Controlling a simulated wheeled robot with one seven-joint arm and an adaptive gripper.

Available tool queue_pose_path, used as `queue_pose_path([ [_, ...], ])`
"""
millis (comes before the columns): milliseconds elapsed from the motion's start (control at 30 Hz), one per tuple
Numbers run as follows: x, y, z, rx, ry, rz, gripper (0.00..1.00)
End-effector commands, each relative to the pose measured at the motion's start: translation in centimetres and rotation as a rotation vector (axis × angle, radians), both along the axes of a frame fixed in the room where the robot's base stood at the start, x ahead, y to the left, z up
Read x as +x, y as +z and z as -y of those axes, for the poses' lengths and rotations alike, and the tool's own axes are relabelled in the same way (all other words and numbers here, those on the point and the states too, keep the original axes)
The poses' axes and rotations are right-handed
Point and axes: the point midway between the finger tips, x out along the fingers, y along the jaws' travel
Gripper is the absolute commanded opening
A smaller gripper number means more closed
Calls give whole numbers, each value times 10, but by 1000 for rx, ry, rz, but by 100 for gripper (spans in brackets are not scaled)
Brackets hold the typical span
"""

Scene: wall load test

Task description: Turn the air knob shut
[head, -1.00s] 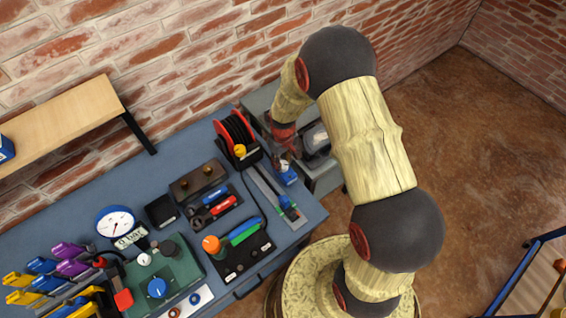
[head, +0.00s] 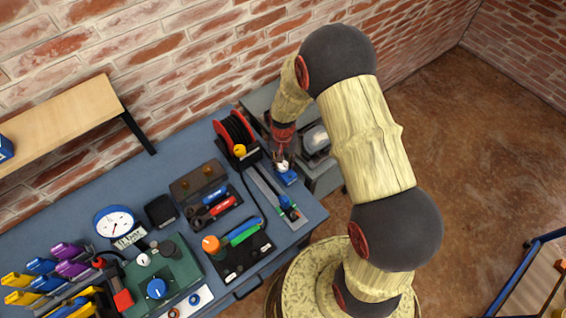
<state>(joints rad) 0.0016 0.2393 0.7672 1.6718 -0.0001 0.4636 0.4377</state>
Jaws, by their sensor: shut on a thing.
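My gripper (head: 283,165) is at the back right of the blue bench, low over a small blue fitting with a pale top (head: 288,178). Its jaws are shut on this fitting's top, which they partly hide. I cannot tell for sure whether this is the air knob. Another blue knob (head: 157,288) sits on a green box at the lower left, apart from my gripper. A round white dial gauge (head: 115,222) with a small readout stands behind that box.
A red reel (head: 233,132) stands just left of my gripper. A metal rail (head: 270,195) runs in front of it. An orange knob (head: 211,244) stands on a dark panel. A grey cabinet (head: 325,180) and the brick wall are close behind. Open floor lies right.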

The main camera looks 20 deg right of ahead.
Motion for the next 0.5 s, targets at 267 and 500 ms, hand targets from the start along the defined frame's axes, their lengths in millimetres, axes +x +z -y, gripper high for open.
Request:
queue_pose_path([
  [267, 1, 0, 0, 0, -46, 2, 5],
  [500, 1, 1, 0, 0, -49, 2, 5],
])
